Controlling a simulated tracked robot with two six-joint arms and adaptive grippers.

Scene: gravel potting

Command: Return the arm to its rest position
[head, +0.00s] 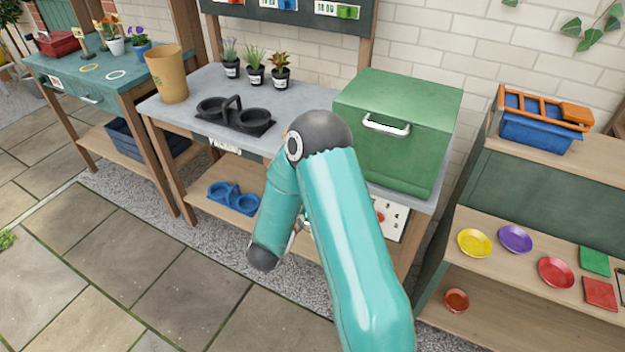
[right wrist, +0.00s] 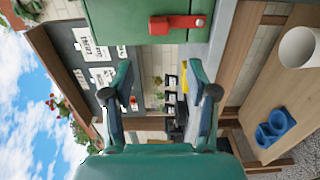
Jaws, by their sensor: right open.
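My right arm, teal with dark joints, rises from the bottom centre of the head view and bends over in front of the potting bench (head: 310,95). Its gripper is mostly hidden behind the arm there. In the right wrist view my right gripper (right wrist: 143,60) is open, its two fingers apart with nothing between them. A green surface with a red handle-like piece (right wrist: 178,25) shows beyond the fingertips. My left gripper is not in view.
A green box (head: 400,125) with a white handle stands on the bench. A tan pot (head: 167,74), a black double-cup holder (head: 235,115) and several small plants stand further left. A blue double-cup piece (head: 232,198) lies on the lower shelf. A wooden shelf (head: 500,290) with coloured dishes stands right.

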